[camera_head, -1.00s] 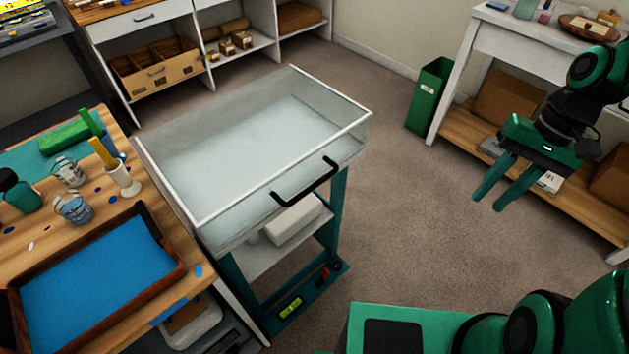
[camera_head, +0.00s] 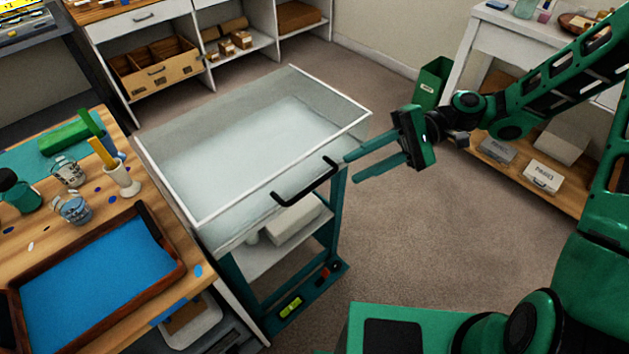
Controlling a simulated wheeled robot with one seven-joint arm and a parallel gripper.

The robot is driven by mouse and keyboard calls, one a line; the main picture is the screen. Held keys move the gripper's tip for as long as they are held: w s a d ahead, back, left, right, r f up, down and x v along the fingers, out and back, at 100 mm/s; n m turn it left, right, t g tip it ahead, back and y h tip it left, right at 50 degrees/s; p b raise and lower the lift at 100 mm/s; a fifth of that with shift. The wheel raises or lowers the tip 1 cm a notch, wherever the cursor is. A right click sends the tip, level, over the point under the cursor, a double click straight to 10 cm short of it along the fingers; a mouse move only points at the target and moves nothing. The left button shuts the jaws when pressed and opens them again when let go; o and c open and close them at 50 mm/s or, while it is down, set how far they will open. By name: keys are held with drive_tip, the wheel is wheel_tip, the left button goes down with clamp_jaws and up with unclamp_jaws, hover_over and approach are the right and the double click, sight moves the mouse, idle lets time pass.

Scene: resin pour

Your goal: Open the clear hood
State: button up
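The clear hood (camera_head: 240,160) is a transparent box with white edges on top of a green-legged cart. It looks closed, lying level over a pale surface. Its black bar handle (camera_head: 306,183) is on the front side, facing right. My gripper (camera_head: 350,168) is just right of the handle, fingers pointing left toward the hood's front right corner. The two green fingers are apart with nothing between them. I cannot tell whether a fingertip touches the hood; the handle is not between the fingers.
A wooden workbench (camera_head: 185,240) with a blue-lined tray (camera_head: 178,276), cups and tools stands close left of the cart. A green bin (camera_head: 430,82) and a white side table (camera_head: 490,25) stand at the back right. The carpet floor right of the cart is clear.

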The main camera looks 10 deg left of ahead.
sight(322, 181)
drive_tip(key=x, duration=1.1)
drive_tip(key=shift+a+r, duration=0.1)
drive_tip(key=shift+r, duration=0.2)
clamp_jaws()
